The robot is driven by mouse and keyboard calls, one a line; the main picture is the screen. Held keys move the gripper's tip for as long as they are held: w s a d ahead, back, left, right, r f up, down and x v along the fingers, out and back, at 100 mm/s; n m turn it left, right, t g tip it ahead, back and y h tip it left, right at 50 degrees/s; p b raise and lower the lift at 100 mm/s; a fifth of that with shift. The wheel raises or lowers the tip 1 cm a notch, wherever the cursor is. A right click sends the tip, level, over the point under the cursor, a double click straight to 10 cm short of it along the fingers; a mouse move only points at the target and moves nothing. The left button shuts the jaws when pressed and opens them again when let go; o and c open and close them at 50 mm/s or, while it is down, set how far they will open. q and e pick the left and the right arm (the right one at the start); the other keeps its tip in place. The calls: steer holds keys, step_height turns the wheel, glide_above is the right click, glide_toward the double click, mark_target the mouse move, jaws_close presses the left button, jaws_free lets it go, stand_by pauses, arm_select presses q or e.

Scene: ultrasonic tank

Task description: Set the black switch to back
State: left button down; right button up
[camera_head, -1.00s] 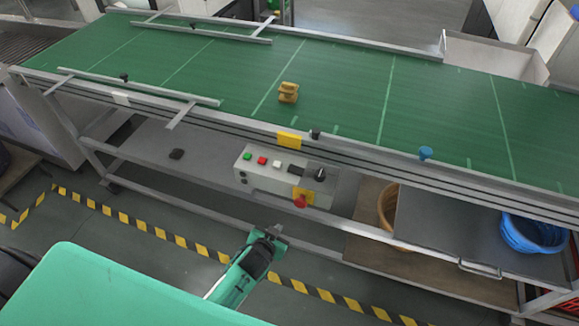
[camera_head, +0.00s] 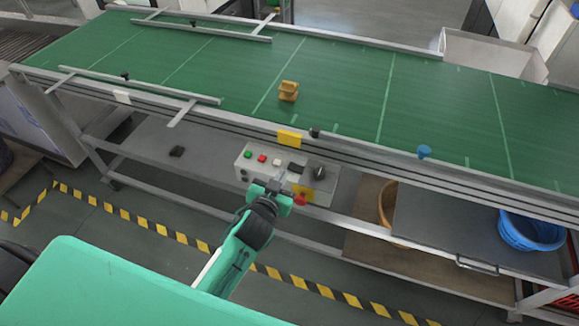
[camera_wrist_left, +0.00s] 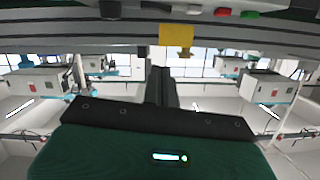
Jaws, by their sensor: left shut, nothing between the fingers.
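The grey control box (camera_head: 262,180) sits on the shelf below the conveyor. On its top, a flat black switch (camera_head: 295,168) lies right of the white button, and a black knob (camera_head: 319,172) on a dark plate lies farther right. The switch's setting is too small to read. My left gripper (camera_head: 279,180) is shut and empty, at the box's front edge, just left of and in front of the black switch. In the left wrist view its fingers (camera_wrist_left: 160,78) are together, and the black switch (camera_wrist_left: 155,6) shows at the top edge. My right gripper is not in view.
Green (camera_head: 248,154), red (camera_head: 262,158) and white (camera_head: 277,162) buttons stand left of the switch. A red stop button (camera_head: 300,199) is on the box's front, close to my gripper. The conveyor (camera_head: 340,90) edge runs behind the box. A blue basket (camera_head: 530,232) is at right.

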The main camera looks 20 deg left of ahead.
arm_select(q)
steer(key=p, duration=0.3)
glide_above(289, 174)
steer(key=shift+s+d+f, duration=0.1)
steer(key=shift+d+f, duration=0.1)
steer(key=shift+f, duration=0.3)
steer(key=shift+s+d+f, duration=0.1)
steer(key=shift+d+f, duration=0.1)
steer(key=shift+f, duration=0.25)
step_height(289, 174, down, 3)
steer(key=shift+w+a+r, duration=0.15)
steer(key=shift+a+f, duration=0.15)
steer(key=shift+f, duration=0.7)
steer(key=shift+a+f+n, duration=0.1)
steer(key=shift+f+n, duration=0.25)
steer(key=shift+n, duration=0.05)
steer(key=shift+r, duration=0.1)
